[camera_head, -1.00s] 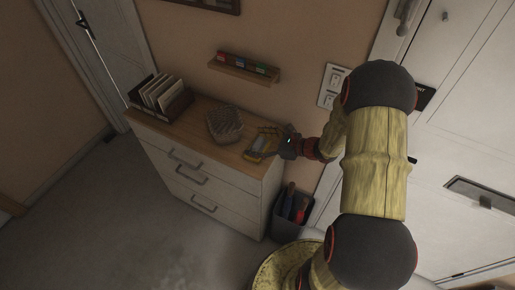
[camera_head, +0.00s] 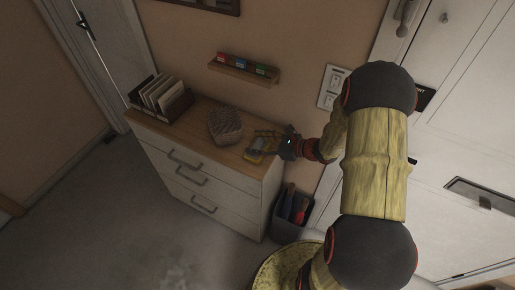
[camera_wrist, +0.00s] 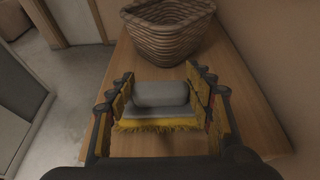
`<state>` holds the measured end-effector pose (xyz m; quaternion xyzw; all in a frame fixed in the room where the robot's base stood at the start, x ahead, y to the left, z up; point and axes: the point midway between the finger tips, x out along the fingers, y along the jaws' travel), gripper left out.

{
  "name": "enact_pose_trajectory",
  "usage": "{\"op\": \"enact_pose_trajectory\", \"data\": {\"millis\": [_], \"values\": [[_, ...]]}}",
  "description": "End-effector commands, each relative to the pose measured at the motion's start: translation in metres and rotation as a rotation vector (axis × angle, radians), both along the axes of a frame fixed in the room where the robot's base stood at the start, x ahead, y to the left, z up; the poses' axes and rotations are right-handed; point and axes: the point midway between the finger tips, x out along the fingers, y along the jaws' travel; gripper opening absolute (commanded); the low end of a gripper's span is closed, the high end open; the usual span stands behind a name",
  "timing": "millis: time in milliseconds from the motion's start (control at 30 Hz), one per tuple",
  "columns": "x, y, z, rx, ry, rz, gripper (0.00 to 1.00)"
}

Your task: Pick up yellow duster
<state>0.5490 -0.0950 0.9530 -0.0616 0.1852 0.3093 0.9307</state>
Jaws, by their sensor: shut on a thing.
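The yellow duster (camera_wrist: 160,122) shows in the wrist view as a grey body with a yellow fringe along its near edge. It lies between the two fingers of my gripper (camera_wrist: 166,98), which are shut on it, with yellow at both finger pads. In the head view the duster (camera_head: 260,145) is a small yellow patch at the right end of the dresser top, and my gripper (camera_head: 268,142) reaches it from the right. I cannot tell whether the duster is touching the wooden top or just above it.
A woven basket (camera_head: 225,125) stands just left of the duster; it also shows in the wrist view (camera_wrist: 168,32). A file holder (camera_head: 163,98) is at the dresser's left end. A wall shelf (camera_head: 243,70) hangs behind. A dark bin (camera_head: 290,210) stands right of the dresser (camera_head: 205,158).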

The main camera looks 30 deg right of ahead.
Motion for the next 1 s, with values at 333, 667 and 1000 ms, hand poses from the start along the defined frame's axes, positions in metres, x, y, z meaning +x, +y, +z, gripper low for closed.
{"op": "enact_pose_trajectory", "data": {"millis": [333, 667, 1000], "values": [[0.0, 0.0, 0.01, -0.001, -0.001, 0.0, 0.27], [-0.025, 0.003, 0.066, -0.002, -0.003, -0.003, 0.27], [-0.098, 0.016, 0.114, 0.0, 0.0, -0.004, 0.27]]}}
